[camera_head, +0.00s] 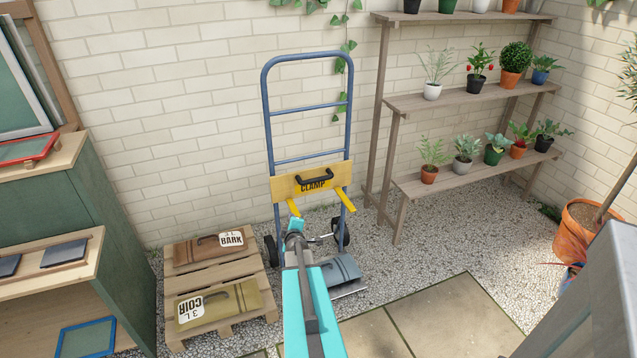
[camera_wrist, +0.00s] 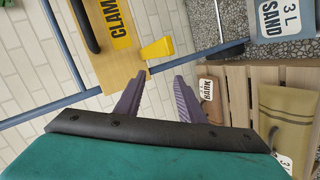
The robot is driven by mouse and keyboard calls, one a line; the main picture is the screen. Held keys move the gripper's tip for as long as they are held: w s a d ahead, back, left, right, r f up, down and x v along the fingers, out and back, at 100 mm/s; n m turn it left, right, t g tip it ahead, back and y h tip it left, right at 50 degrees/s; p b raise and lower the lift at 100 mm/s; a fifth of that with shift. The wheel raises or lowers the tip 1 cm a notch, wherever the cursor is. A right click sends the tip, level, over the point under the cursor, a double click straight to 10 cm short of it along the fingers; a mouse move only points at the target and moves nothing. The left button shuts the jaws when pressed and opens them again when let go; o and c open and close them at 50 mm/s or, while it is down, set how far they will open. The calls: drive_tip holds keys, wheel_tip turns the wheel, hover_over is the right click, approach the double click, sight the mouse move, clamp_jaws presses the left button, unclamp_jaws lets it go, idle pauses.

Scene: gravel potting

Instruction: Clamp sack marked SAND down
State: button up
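The SAND sack (camera_wrist: 250,28) is grey-blue with a white label, at the top right of the wrist view. In the head view the grey-blue sack (camera_head: 343,268) lies at the foot of the blue hand truck (camera_head: 267,120), partly hidden by my arm. The wooden CLAMP board (camera_head: 285,188) sits across the truck's frame, well above the sack, with a black handle (camera_head: 314,181) and yellow prongs (camera_head: 345,200). The board also shows in the wrist view (camera_wrist: 112,65). My gripper (camera_wrist: 160,78) is open and empty, its purple fingers apart, below the board and short of its handle.
A wooden pallet (camera_head: 218,268) left of the truck bears the BARK sack (camera_head: 200,248) and COIR sack (camera_head: 235,298). A plant shelf (camera_head: 440,102) stands right of the truck. A green cabinet (camera_head: 125,245) is at left. Gravel and paving ahead are partly open.

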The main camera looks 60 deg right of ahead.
drive_tip(key=s+d+r+n+t, duration=0.2)
drive_tip(key=s+d+r, duration=0.1)
drive_tip(key=d+r, duration=0.3)
drive_tip(key=n+t+b, duration=0.1)
drive_tip(key=n+t, duration=0.1)
drive_tip(key=n, duration=0.2)
approach(319, 181)
drive_tip(key=r+v, duration=0.1)
drive_tip(key=v, duration=0.2)
drive_tip(key=shift+d+f, duration=0.1)
drive_tip(key=shift+f, duration=0.1)
drive_tip(key=shift+w+d, duration=0.15)
drive_tip(key=shift+f+x, duration=0.15)
drive_tip(key=shift+x, duration=3.25)
drive_tip(key=shift+f+x, duration=0.1)
drive_tip(key=shift+x, duration=3.3)
clamp_jaws()
